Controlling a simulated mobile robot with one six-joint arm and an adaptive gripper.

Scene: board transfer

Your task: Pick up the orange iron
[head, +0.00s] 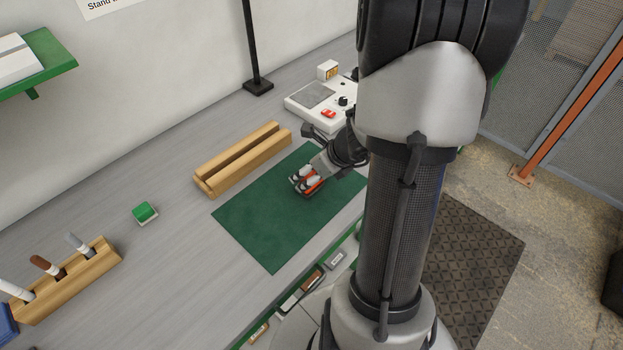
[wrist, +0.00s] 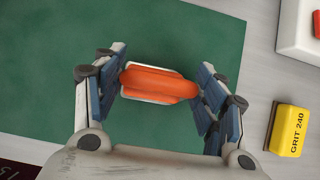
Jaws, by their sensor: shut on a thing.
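The orange iron (wrist: 158,84) is in the wrist view, an orange rounded body with a pale plate edge under it. My gripper (wrist: 160,88) is shut on it, with one blue-padded finger at each end. In the head view my gripper (head: 308,181) is over the green mat (head: 272,236), and a little orange of the iron (head: 314,187) shows between the fingers. Most of the iron is hidden there by the fingers. I cannot tell whether it touches the mat.
A wooden slotted block (head: 240,160) lies behind the mat. A white device (head: 320,103) stands at the back. A green-topped block (head: 145,212) and a wooden holder with handles (head: 70,280) are at the left. A yellow block marked GRIT 240 (wrist: 288,130) lies right of my gripper.

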